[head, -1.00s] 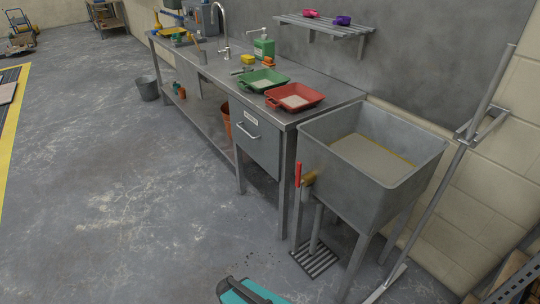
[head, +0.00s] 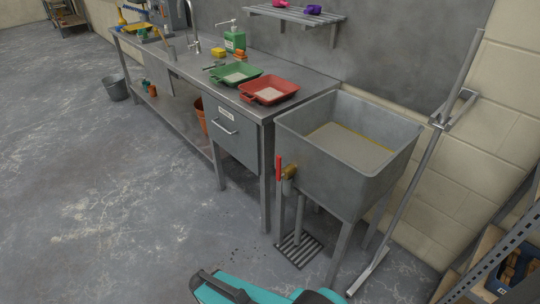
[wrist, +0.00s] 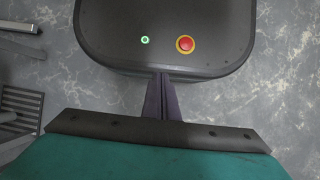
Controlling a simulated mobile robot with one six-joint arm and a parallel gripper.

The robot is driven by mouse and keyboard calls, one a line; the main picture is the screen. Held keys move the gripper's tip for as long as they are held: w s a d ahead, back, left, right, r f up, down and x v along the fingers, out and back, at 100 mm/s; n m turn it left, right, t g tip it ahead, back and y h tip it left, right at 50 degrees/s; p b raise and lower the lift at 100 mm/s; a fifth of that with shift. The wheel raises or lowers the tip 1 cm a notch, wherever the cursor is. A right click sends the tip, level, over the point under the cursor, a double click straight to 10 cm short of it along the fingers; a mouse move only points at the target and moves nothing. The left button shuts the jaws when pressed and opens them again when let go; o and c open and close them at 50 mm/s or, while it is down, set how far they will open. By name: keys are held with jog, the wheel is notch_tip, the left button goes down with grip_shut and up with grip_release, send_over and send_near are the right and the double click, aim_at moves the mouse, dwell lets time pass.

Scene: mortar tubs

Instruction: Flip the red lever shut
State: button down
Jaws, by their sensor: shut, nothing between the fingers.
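The red lever (head: 278,168) stands upright on a brass valve (head: 290,172) at the lower left front of the grey sink (head: 350,165). The sink holds a shallow layer of cloudy, sandy-looking liquid. My gripper (wrist: 161,80) shows in the wrist view with its two dark fingers together and nothing between them. It points over my own dark base top, well away from the lever. The lever is not in the wrist view. I cannot make out the fingers in the head view.
A floor grate (head: 298,249) lies below the valve. A steel bench (head: 312,83) with a red tray (head: 269,98) and a green tray (head: 236,82) adjoins the sink. A long-handled tool (head: 415,170) leans at the right, near a shelf rack (head: 500,250).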

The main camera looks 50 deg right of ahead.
jog(key=w+d+r+m+h+p, duration=0.1)
jog(key=w+d+r+m+p, duration=0.35)
jog(key=w+d+r, duration=0.6)
jog(key=w+d+r+m+h+p, duration=0.1)
jog(key=w+d+r+m+p, duration=0.2)
jog(key=w+d+r+m, duration=0.7)
jog(key=w+d+r+m+p, duration=0.1)
jog(key=w+d+r+p, duration=0.1)
jog(key=w+d+r, duration=0.2)
jog(key=w+d+r+m+h+p, duration=0.1)
jog(key=w+d+r, duration=0.3)
jog(key=d+r, duration=0.6)
jog(key=w+d+r+m+h+p, duration=0.1)
jog(key=d+r, duration=0.6)
jog(key=r, duration=0.7)
jog(key=w+m+p, duration=0.1)
jog(key=w+m, duration=0.1)
jog(key=w, duration=0.1)
jog(key=shift+r+g+p, duration=0.15)
jog(key=shift+g+p, duration=0.15)
jog(key=shift+p, duration=0.1)
jog(key=s+d+f+p, duration=0.3)
jog(key=s+f+p, duration=0.2)
jog(key=s+f, duration=0.3)
jog(key=shift+s+p, duration=0.35)
jog(key=shift+s, duration=0.05)
